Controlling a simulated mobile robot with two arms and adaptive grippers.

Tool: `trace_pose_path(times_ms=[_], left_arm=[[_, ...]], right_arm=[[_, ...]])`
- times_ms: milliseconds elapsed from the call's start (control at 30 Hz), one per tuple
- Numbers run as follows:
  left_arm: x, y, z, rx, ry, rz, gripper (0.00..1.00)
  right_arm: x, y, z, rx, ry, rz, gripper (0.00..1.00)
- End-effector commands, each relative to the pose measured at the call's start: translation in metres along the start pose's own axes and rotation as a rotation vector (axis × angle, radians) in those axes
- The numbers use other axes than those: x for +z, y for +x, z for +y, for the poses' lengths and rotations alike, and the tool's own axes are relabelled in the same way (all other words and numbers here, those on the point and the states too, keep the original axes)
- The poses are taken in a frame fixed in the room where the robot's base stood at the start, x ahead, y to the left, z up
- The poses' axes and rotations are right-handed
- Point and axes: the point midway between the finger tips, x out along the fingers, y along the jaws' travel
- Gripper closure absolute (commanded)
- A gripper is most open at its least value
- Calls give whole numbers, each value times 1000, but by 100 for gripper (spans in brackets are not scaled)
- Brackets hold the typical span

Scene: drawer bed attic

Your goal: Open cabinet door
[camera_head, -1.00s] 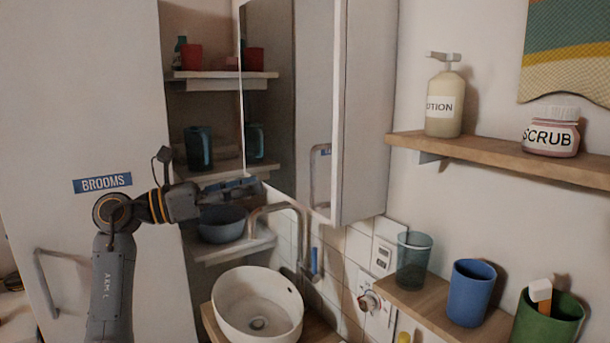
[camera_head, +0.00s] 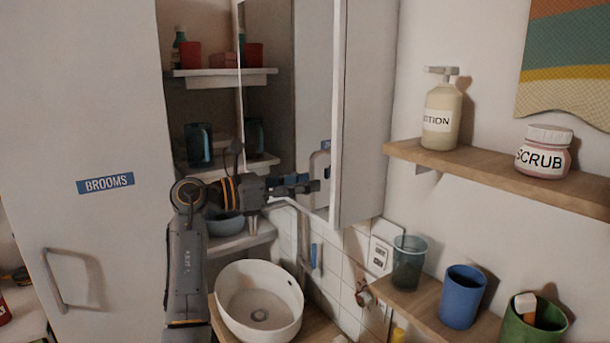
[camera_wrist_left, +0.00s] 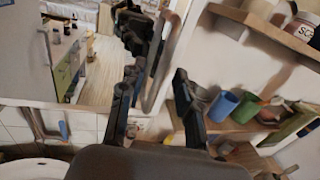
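The mirrored wall cabinet (camera_head: 366,110) hangs above the sink. Its mirror door (camera_head: 311,80) looks closed and has a loop handle (camera_head: 324,152) near its lower right edge. The mirror (camera_wrist_left: 85,55) fills the upper left of the left wrist view and reflects the room and part of my gripper. My left gripper (camera_head: 313,185) is in front of the handle's lower part, with its fingertips overlapping it in the head view. In the left wrist view my left gripper (camera_wrist_left: 153,88) has its fingers apart, nothing held. I cannot tell whether it touches the handle. My right gripper is not in view.
A white basin (camera_head: 258,303) and a faucet stand below. A wooden shelf (camera_head: 500,177) with a lotion bottle (camera_head: 441,112) and scrub jar (camera_head: 543,153) is at right. Cups stand on a lower shelf (camera_head: 415,301). The BROOMS door (camera_head: 85,120) is at left.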

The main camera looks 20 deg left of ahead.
Motion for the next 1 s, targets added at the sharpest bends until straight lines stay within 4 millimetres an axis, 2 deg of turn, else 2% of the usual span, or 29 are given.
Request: trace_pose_path(times_ms=[100,367,467,533,567,867,1000], left_arm=[[1,6,0,-1,0,-1,66],[0,7,0,0,1,0,66],[0,7,0,0,1,0,83],[0,7,0,0,1,0,97],[0,7,0,0,1,0,100],[-1,6,0,0,1,0,100],[-2,-1,0,3,1,2,100]], right_arm=[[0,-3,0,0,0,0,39],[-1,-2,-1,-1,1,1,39],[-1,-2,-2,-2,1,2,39],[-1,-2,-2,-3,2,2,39],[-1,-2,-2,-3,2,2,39],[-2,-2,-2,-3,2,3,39],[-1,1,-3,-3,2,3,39]])
